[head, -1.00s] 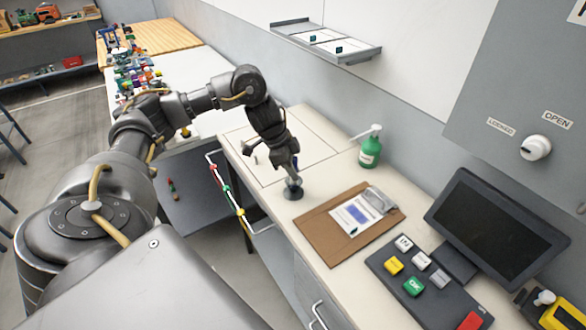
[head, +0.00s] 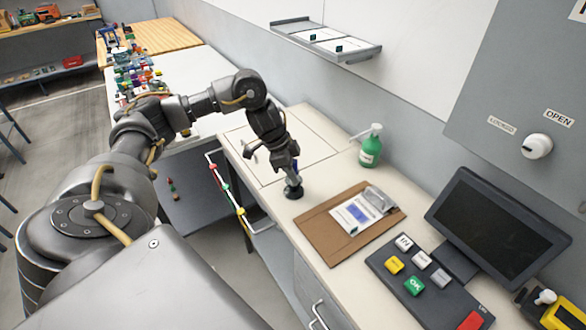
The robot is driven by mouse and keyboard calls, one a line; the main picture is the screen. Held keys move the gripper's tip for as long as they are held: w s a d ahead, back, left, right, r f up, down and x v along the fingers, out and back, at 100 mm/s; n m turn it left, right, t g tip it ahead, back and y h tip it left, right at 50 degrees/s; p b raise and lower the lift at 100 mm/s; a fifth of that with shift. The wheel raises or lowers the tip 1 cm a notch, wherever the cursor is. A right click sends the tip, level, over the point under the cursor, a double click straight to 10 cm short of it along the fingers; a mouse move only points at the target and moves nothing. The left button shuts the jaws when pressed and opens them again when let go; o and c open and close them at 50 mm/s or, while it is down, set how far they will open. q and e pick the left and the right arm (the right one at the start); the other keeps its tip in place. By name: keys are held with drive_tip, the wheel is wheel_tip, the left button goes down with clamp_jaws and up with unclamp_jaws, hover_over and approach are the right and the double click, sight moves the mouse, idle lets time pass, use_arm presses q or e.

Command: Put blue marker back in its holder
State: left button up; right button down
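My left gripper (head: 291,178) is over the near end of the bench, pointing down at the small dark round holder (head: 294,193). A bit of the blue marker (head: 297,166) shows at the right side of the fingers, roughly upright. The gripper looks shut on the marker, though the fingers are small and partly hide it. The marker's lower end is hidden, and I cannot tell whether it is inside the holder. My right gripper is not in view.
A brown clipboard (head: 316,222) lies just right of the holder. A green pump bottle (head: 370,152) stands behind it. A button panel (head: 393,285) and a dark screen (head: 490,233) fill the right. A rail with coloured clips (head: 226,188) runs along the bench's left edge.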

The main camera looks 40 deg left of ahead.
use_arm(q)
drive_tip(key=o, duration=0.4)
drive_tip(key=shift+a+r, duration=0.1)
drive_tip(key=shift+r, duration=0.2)
drive_tip(key=p+v, duration=0.1)
drive_tip(key=v, duration=0.9)
drive_tip(key=shift+s+r, duration=0.1)
drive_tip(key=shift+s, duration=0.05)
